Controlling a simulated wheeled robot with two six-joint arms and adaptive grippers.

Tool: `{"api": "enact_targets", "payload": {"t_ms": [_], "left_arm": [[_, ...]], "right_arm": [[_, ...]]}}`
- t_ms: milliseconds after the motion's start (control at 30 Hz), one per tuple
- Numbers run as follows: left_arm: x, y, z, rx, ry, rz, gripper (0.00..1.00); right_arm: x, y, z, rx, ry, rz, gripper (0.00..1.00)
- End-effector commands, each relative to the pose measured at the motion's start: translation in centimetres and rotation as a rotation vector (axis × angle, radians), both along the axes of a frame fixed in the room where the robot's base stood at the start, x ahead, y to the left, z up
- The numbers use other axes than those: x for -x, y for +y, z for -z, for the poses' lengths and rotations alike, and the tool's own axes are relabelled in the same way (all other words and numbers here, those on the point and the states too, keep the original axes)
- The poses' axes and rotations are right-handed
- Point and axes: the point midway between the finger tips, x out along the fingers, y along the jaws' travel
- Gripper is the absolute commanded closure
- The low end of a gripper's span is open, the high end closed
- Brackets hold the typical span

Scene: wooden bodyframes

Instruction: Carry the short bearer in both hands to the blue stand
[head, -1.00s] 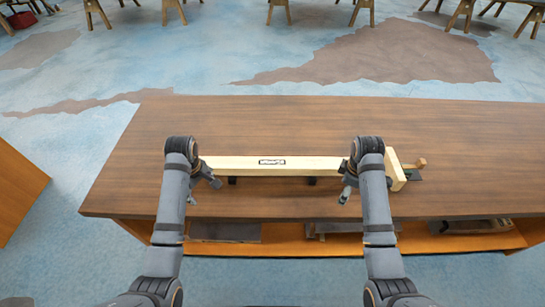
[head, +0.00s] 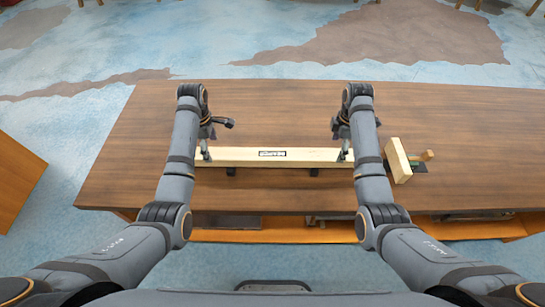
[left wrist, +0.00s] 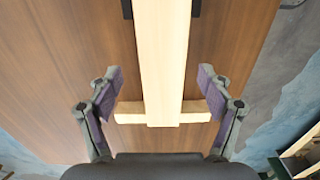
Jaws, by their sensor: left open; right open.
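The short bearer (head: 272,157) is a pale wooden beam with a dark printed label. It lies left to right on the brown workbench, on small dark supports. My left gripper (head: 205,151) is at its left end, and my right gripper (head: 344,151) is at its right end. In the left wrist view the bearer (left wrist: 160,60) runs between the two spread fingers of my left gripper (left wrist: 158,80), with gaps on both sides. A pale crosspiece (left wrist: 190,113) shows at the bearer's near end. Both grippers are open. I cannot make out the blue stand.
A pale wooden block with a peg (head: 398,160) lies on the workbench (head: 270,115) right of the bearer, beside a dark piece. The bench's far side is clear. Dark items lie on the orange shelf (head: 282,236) below. An orange cabinet (head: 18,180) stands at the left.

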Motion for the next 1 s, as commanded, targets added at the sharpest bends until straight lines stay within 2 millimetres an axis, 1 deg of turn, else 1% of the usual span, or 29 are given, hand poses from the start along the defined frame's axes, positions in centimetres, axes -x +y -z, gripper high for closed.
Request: {"api": "enact_targets", "payload": {"t_ms": [33, 100, 200, 300, 400, 500, 767, 1000], "left_arm": [[0.1, 0.0, 1.1, 0.0, 0.004, 0.0, 0.21], [0.1, 0.0, 2.3, 0.0, 0.003, 0.0, 0.21], [0.1, 0.0, 3.9, 0.0, 0.002, 0.0, 0.21], [0.0, 0.0, 5.2, 0.0, 0.001, 0.0, 0.21], [0.0, 0.0, 5.9, 0.0, 0.0, 0.0, 0.21], [0.1, 0.0, 6.3, 0.0, 0.0, 0.0, 0.21], [0.0, 0.0, 6.4, 0.0, -0.001, 0.0, 0.21], [0.0, 0.0, 6.3, 0.0, -0.001, 0.001, 0.53]], "right_arm": [[0.1, 0.0, 1.1, 0.0, 0.005, 0.0, 0.21], [0.1, 0.0, 2.4, 0.0, 0.004, 0.0, 0.21], [0.1, 0.0, 4.0, 0.0, 0.003, 0.001, 0.21], [0.1, 0.0, 5.2, 0.0, 0.002, 0.001, 0.21], [0.1, 0.0, 6.0, 0.0, 0.001, 0.001, 0.21], [0.0, 0.0, 6.3, 0.0, -0.001, 0.001, 0.21], [0.1, 0.0, 6.4, 0.0, -0.001, 0.001, 0.21], [0.1, 0.0, 6.4, 0.0, -0.001, 0.001, 0.53]]}}
